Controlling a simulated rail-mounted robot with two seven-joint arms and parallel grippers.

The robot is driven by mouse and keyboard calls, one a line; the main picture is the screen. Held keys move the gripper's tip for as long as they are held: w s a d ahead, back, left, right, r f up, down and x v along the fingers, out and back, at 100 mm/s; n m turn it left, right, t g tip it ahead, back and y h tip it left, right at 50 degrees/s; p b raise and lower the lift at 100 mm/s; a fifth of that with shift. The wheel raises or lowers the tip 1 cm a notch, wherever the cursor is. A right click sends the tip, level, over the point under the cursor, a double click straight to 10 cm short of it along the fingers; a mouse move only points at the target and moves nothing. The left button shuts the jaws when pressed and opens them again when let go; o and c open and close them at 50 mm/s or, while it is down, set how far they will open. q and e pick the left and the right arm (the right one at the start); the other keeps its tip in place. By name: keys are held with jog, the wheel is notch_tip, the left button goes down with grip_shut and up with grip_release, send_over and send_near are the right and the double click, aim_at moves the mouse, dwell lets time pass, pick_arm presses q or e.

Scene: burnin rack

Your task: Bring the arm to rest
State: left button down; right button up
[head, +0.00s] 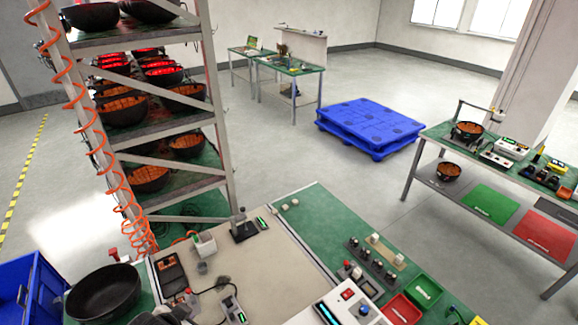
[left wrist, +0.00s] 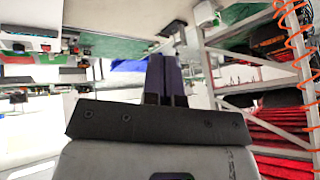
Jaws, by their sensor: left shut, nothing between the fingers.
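My left gripper (left wrist: 166,80) shows in the left wrist view as two dark fingers held together, shut with nothing between them. They point up the picture from the dark gripper body. Free space surrounds the fingertips, and they touch nothing that I can see. The rack with red-lit shelves (left wrist: 275,90) stands to the right of the fingers in that view. In the head view I cannot clearly make out either gripper. My right gripper is not visible.
In the head view, a shelf rack (head: 218,110) with black pans and a coiled orange hose stands left. The workbench (head: 315,215) in front carries devices, small trays and a black pan (head: 103,292). A blue pallet (head: 370,122) lies on open floor; another bench (head: 425,160) stands right.

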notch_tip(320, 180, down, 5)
jog(key=b, duration=0.4)
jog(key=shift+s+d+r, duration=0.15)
pick_arm(q)
jog(key=s+d+f+n+g+b, duration=0.2)
jog(key=s+f, duration=0.7)
jog(key=s, duration=0.5)
jog(key=s+d+f+n+g+b, duration=0.1)
jog(key=s+f+n+b, duration=0.15)
jog(key=s+f, duration=0.8)
pick_arm(e)
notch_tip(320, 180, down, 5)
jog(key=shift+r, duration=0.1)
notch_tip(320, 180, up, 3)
jog(key=p, duration=0.3)
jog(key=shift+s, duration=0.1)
pick_arm(q)
jog(key=w+p+v, duration=0.2)
jog(key=p+v, duration=0.6)
jog(key=v, duration=0.2)
jog(key=w+r+p+v, duration=0.1)
jog(key=p+v, duration=0.7)
jog(key=v, duration=0.3)
jog(key=shift+w+d+r+p, duration=0.3)
jog(key=shift+d+r+p, duration=0.1)
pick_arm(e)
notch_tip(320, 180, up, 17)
pick_arm(q)
jog(key=shift+m, duration=0.25)
